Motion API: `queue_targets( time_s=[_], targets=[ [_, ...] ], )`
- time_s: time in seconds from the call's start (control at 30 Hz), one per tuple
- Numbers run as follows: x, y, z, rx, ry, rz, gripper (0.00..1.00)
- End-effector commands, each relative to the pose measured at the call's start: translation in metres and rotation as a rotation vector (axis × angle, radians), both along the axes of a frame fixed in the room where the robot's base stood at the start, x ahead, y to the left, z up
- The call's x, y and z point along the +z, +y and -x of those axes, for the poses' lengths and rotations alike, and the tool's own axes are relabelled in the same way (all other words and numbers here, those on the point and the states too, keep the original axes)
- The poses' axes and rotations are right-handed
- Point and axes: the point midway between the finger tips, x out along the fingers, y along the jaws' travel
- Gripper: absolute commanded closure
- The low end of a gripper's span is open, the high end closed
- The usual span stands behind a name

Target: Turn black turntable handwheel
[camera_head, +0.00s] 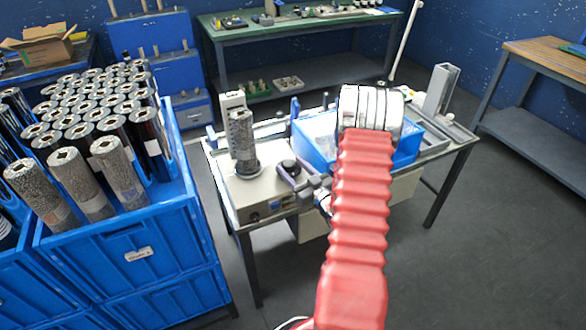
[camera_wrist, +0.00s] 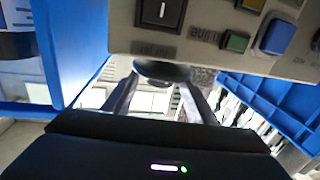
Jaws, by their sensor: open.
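The black handwheel (camera_head: 288,166) is a round dark knob on the top front right of the beige machine box (camera_head: 258,190). In the wrist view the handwheel (camera_wrist: 162,70) shows as a dark disc near the tips of my fingers. My gripper (camera_head: 293,174) is open at the handwheel, reaching in from the right. In the wrist view the two grey fingers of my gripper (camera_wrist: 160,86) stand apart, one on each side of the handwheel. I cannot tell whether either finger touches it. A grey patterned roll (camera_head: 242,135) stands upright on the box, left of the handwheel.
A blue bin (camera_head: 308,150) stands close behind my wrist. The box's front has buttons, including a blue one (camera_wrist: 278,37) and a green one (camera_wrist: 236,41). A large blue crate (camera_head: 130,225) of upright rolls stands left of the table. The floor at right is clear.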

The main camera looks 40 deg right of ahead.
Motion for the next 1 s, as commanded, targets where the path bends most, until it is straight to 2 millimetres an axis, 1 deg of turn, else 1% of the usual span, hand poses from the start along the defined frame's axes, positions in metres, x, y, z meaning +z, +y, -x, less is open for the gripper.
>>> queue_targets(
  time_s=[0.1, 0.7, 1.0],
  targets=[
    [-0.0001, -0.0001, 0.0003, 0.0, 0.0, 0.0, 0.48],
    [0.0, -0.0002, 0.0008, 0.0, 0.0, 0.0, 0.89],
    [-0.0002, 0.0007, 0.0009, -0.016, 0.001, 0.0, 0.89]
  ],
)
